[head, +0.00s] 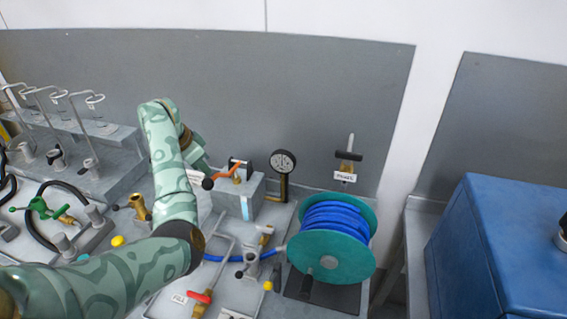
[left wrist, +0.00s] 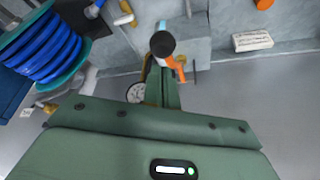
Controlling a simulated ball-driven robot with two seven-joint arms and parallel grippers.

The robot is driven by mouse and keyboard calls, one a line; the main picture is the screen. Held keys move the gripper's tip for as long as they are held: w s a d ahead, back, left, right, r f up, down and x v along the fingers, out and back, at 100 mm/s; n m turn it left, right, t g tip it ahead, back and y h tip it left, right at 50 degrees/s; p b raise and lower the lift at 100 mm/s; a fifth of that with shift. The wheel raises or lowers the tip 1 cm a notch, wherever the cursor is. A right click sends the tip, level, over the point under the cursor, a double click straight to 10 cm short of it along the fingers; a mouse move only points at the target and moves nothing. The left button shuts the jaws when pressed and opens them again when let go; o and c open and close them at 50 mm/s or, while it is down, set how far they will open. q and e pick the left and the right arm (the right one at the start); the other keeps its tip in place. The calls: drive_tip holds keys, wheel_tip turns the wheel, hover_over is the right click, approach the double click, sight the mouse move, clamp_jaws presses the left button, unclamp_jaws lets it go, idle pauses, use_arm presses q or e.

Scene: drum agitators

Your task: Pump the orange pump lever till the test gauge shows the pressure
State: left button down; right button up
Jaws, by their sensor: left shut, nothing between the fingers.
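The orange pump lever (head: 222,174) with a black ball knob sits on a grey pump block (head: 253,188) and slants down to the left in the head view. In the left wrist view the lever (left wrist: 176,67) and its knob (left wrist: 162,44) show at the fingertips. My left gripper (left wrist: 168,70) is shut and empty, close to the lever; I cannot tell whether it touches. In the head view my wrist mostly hides the fingers. The round test gauge (head: 284,162) stands right of the pump; its needle is too small to read. My right gripper is not in view.
A blue hose reel (head: 332,240) with green flanges stands right of the gauge. A valve with a red handle (head: 200,296) is in front. A green-handled valve (head: 42,207) and bent rods (head: 75,115) are at left. A blue cabinet (head: 500,250) is at far right.

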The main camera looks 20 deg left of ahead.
sight(205, 183)
use_arm(q)
drive_tip(key=shift+f+b, duration=0.65)
drive_tip(key=shift+f, duration=0.2)
drive_tip(key=shift+s+d+f+b, duration=0.1)
drive_tip(key=shift+s+f+b, duration=0.15)
drive_tip(key=shift+f+b, duration=0.35)
drive_tip(key=shift+s+d+f+b, duration=0.1)
drive_tip(key=shift+s+f+b, duration=0.15)
drive_tip(key=shift+f+b, duration=0.65)
drive_tip(key=shift+f, duration=0.3)
drive_tip(key=r+p, duration=0.1)
drive_tip(key=w+r+p, duration=0.1)
drive_tip(key=r, duration=0.1)
drive_tip(key=w+r+p, duration=0.1)
drive_tip(key=r, duration=0.1)
drive_tip(key=shift+a, duration=0.2)
drive_tip(key=shift+s, duration=0.25)
drive_tip(key=shift+w+f, duration=0.1)
drive_tip(key=shift+w, duration=0.05)
